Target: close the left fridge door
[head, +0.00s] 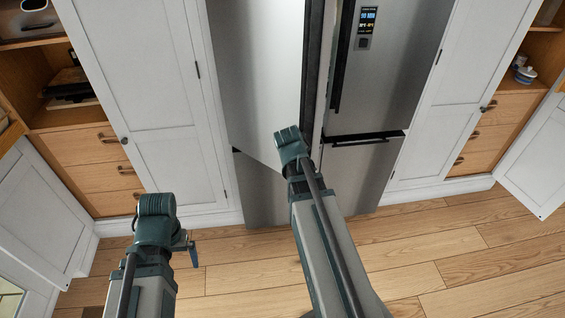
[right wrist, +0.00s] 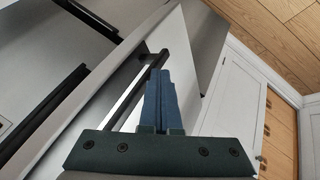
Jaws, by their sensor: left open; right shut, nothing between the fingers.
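The left fridge door (head: 255,70) is a grey metal panel. In the head view the right wrist hides these fingers. My left gripper (head: 193,249) is open and empty, low over the floor and away from the door.
The right fridge door (head: 395,70), with a small display, looks closed. White cabinet doors (head: 150,120) flank the fridge. Wooden drawers (head: 85,150) stand at the left, with more at the right (head: 478,135). White doors hang open at both sides. The wooden floor (head: 430,255) is clear.

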